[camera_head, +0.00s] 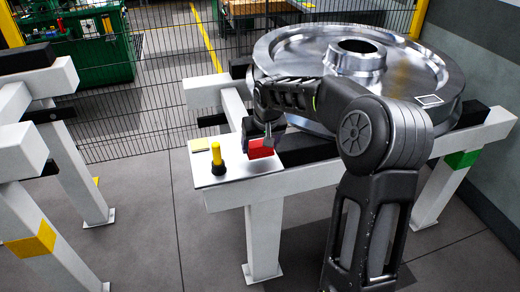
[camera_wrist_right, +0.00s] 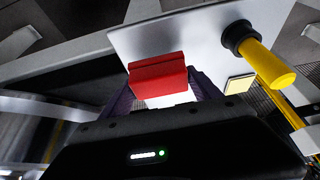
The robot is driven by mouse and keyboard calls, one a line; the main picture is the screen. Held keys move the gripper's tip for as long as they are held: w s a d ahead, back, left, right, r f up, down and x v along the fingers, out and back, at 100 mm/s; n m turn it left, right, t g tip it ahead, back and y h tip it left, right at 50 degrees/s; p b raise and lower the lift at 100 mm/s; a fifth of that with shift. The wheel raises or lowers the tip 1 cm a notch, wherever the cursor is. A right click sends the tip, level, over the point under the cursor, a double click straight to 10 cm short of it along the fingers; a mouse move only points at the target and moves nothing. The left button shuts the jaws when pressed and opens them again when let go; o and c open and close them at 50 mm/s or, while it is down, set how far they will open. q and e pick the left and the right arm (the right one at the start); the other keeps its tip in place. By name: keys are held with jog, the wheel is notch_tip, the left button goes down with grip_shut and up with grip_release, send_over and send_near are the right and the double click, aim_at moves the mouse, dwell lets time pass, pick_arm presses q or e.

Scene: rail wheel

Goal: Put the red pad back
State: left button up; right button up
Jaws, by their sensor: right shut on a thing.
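The red pad (camera_head: 259,149) is in my right gripper (camera_head: 264,142), at the right part of the small white plate. In the right wrist view, the red pad (camera_wrist_right: 158,78) sits between the two dark fingers, with the white plate (camera_wrist_right: 190,32) behind it. The white plate (camera_head: 222,178) is fixed at the left end of the white stand. I cannot tell whether the pad touches the plate or is held just above it. My left gripper does not show.
A yellow-handled tool with a black base (camera_head: 217,160) stands upright on the plate, left of the pad. A flat yellow pad (camera_head: 199,145) lies at the plate's back left corner. A large steel wheel (camera_head: 290,60) rests on the stand behind my right arm. Another white stand (camera_head: 25,160) is at left.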

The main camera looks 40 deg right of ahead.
jog(key=shift+f, duration=1.15)
jog(key=shift+f, duration=0.15)
jog(key=o, duration=1.3)
jog(key=shift+r, duration=0.4)
jog(key=v, duration=1.1)
jog(key=shift+s+a+r+b, duration=0.15)
jog(key=shift+r+b, duration=0.1)
jog(key=shift+b, duration=0.15)
